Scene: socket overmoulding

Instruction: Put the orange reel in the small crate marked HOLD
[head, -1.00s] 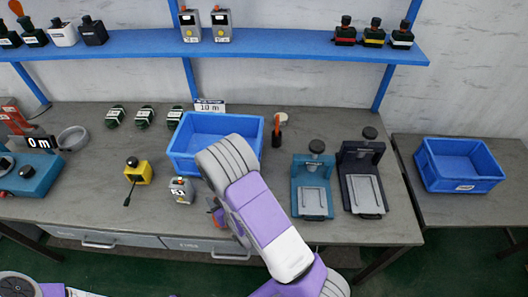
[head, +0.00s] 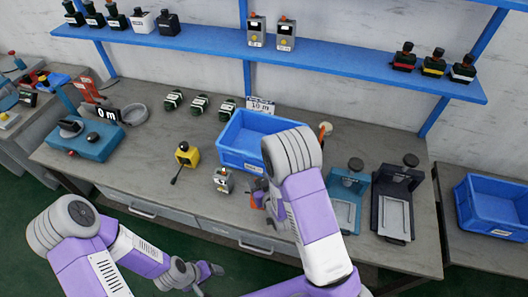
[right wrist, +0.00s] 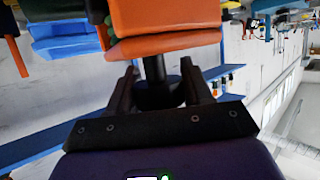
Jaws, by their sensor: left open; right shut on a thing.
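My right gripper (right wrist: 160,88) is shut on the black stem (right wrist: 153,70) of a blocky orange thing, which looks like the orange reel (right wrist: 165,22). In the head view my right arm covers most of it, and an orange bit (head: 259,199) shows in front of the bench's blue crate. My left gripper (head: 212,271) is open and empty, low in front of the bench. A blue crate (head: 243,159) stands mid-bench. Another blue crate (head: 490,222) with a white label stands on the right side table. I cannot read HOLD on either.
A blue shelf (head: 330,60) runs above the bench. Small trays (head: 55,80) stand at the far left.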

